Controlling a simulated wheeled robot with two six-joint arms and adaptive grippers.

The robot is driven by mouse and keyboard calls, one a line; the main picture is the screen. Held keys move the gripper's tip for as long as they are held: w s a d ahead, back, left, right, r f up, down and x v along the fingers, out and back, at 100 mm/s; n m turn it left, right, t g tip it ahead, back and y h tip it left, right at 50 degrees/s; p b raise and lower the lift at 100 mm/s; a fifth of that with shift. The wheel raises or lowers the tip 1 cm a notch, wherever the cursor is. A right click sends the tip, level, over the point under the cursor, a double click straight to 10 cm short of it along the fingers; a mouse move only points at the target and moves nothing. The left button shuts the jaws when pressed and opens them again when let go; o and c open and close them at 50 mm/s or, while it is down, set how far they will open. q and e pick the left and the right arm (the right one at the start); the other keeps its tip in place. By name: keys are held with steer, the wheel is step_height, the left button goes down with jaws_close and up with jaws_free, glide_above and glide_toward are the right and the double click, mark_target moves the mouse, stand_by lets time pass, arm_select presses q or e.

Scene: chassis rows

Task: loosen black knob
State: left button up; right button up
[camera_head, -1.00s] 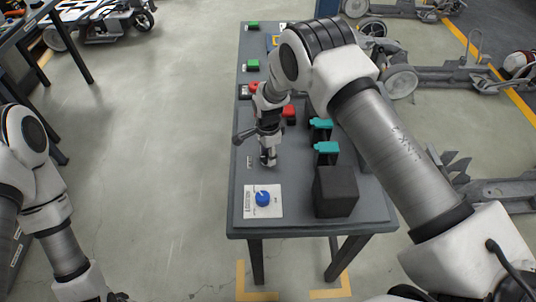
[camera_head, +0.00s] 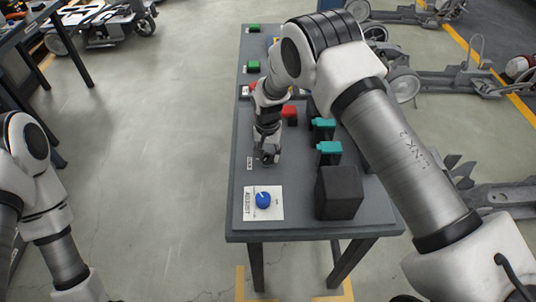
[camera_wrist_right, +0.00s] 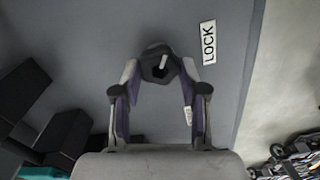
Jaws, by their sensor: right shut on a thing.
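The black knob (camera_wrist_right: 160,66) stands on the grey table top beside the white LOCK label (camera_wrist_right: 209,43) in the right wrist view. It has a faceted black body with a pale mark on its top. My right gripper (camera_wrist_right: 161,80) has a finger on each side of the knob and is shut on it.
A blue knob (camera_head: 263,200) on a white plate is nearer the front edge. A black box (camera_head: 338,193), two teal parts (camera_head: 328,151) and a red part (camera_head: 290,113) stand to the right. Green parts (camera_head: 252,67) are farther back.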

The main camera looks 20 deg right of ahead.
steer(key=n, duration=0.4)
steer(key=shift+s+a+f+n, duration=0.1)
steer(key=shift+s+f+n, duration=0.1)
steer(key=shift+n, duration=0.1)
steer(key=n, duration=0.4)
steer(key=shift+a+n, duration=0.1)
steer(key=shift+n, duration=0.2)
steer(key=n, duration=0.4)
steer(key=shift+a+n, duration=0.1)
steer(key=shift+n, duration=0.2)
steer(key=shift+s+n+p, duration=0.15)
steer(key=shift+n+p, duration=0.15)
steer(key=shift+n, duration=1.8)
steer(key=shift+f, duration=0.1)
steer(key=o, duration=1.2)
steer(key=shift+c, duration=0.2)
steer(key=shift+w+a, duration=0.1)
steer(key=shift+w, duration=0.1)
